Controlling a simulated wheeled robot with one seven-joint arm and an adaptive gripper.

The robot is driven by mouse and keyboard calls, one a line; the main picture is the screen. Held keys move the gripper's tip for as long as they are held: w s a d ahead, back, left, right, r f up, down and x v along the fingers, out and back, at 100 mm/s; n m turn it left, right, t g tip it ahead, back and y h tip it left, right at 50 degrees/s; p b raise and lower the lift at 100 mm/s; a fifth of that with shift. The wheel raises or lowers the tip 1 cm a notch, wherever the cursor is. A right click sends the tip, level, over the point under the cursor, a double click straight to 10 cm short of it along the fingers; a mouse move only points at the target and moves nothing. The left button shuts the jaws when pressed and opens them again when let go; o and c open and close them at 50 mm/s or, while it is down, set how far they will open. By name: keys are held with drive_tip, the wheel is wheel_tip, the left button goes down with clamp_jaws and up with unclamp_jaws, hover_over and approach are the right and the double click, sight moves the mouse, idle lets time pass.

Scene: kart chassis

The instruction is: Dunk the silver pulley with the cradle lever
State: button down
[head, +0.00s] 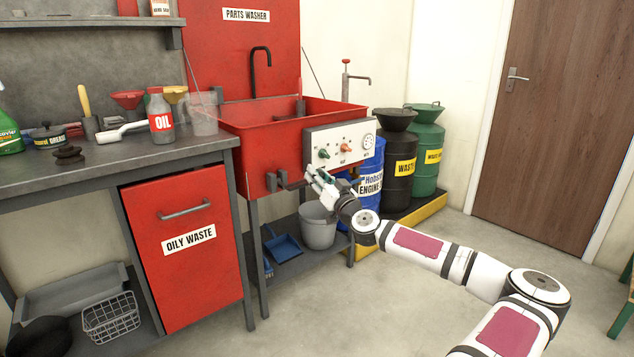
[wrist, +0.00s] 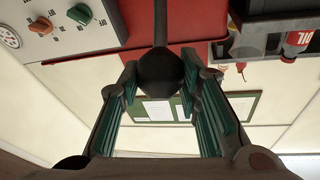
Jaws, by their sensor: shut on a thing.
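The cradle lever (head: 287,184) is a dark bar low on the front of the red parts washer (head: 262,158), below the control panel. In the wrist view its rod ends in a round black knob (wrist: 160,72). My gripper (head: 318,180) is at the lever's end in the head view. In the wrist view my gripper (wrist: 160,85) has its green-padded fingers on both sides of the knob, shut on it. The silver pulley is not visible. The basin floor and any cradle are hidden behind the basin's front wall.
The white control panel (head: 326,153) with knobs and a gauge is just above my gripper. A grey bucket (head: 318,225) and blue dustpan (head: 281,245) sit on the shelf below. The workbench (head: 130,158) is at left, drums (head: 398,160) at right. Open floor lies in front.

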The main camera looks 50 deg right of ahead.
drive_tip(key=shift+s+f+b, duration=0.15)
drive_tip(key=shift+f+b, duration=0.3)
drive_tip(key=shift+f, duration=0.1)
drive_tip(key=shift+r, duration=0.1)
drive_tip(key=c, duration=1.2)
unclamp_jaws()
drive_tip(key=shift+o, duration=0.2)
drive_tip(key=shift+s, duration=0.1)
drive_tip(key=v, duration=1.1)
drive_tip(key=shift+s+a+f, duration=0.2)
drive_tip(key=shift+s+f, duration=0.05)
drive_tip(key=shift+s, duration=0.05)
